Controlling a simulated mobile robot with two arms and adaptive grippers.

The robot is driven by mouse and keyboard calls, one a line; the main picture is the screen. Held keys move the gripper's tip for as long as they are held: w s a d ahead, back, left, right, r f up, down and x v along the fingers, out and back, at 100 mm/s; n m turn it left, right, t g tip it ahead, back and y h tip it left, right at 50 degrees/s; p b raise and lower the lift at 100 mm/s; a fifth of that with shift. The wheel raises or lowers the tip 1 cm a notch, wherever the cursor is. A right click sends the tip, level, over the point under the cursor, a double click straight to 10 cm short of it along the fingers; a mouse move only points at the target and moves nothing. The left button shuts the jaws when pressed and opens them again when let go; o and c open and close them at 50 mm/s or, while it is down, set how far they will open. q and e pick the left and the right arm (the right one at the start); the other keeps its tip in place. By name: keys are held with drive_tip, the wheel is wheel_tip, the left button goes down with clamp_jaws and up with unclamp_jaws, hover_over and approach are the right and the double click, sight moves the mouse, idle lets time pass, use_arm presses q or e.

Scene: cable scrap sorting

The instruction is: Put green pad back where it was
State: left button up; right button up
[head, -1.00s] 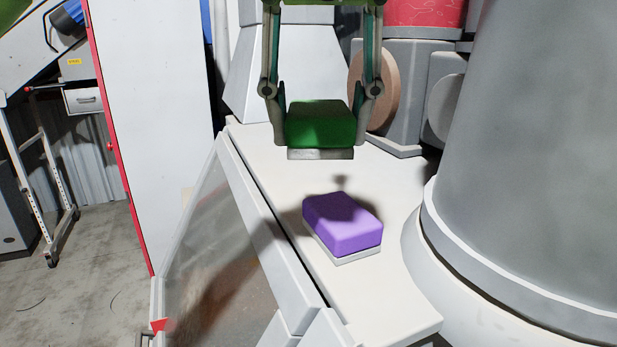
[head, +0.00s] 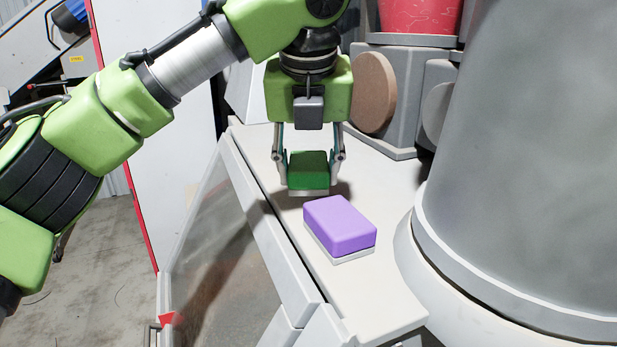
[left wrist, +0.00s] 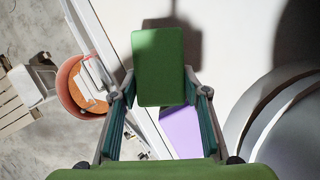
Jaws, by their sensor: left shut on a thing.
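The green pad (head: 308,170) is held between the fingers of my left gripper (head: 309,178), which points down over the white ledge (head: 365,290). The pad is just behind the purple pad (head: 340,224); whether it touches the ledge I cannot tell. The purple pad lies on the ledge on a pale grey base. In the left wrist view the green pad (left wrist: 158,66) fills the space between the fingers and partly covers the purple pad (left wrist: 182,131). My right gripper is not in view.
A large grey cylinder (head: 530,150) stands to the right of the ledge. Grey machine parts with a brown disc (head: 375,92) are behind. A clear sloped panel (head: 215,250) drops off on the left. The front of the ledge is clear.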

use_arm(q)
wheel_tip(320, 180, down, 2)
drive_tip(key=shift+w+f+p, duration=0.1)
drive_tip(key=shift+p, duration=0.35)
drive_tip(key=shift+f, duration=0.25)
drive_tip(key=o, duration=1.5)
drive_tip(key=shift+f, duration=0.15)
drive_tip(key=shift+c, duration=0.2)
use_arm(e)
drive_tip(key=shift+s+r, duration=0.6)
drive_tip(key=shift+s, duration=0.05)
use_arm(q)
drive_tip(key=b+v, duration=0.2)
drive_tip(key=v, duration=1)
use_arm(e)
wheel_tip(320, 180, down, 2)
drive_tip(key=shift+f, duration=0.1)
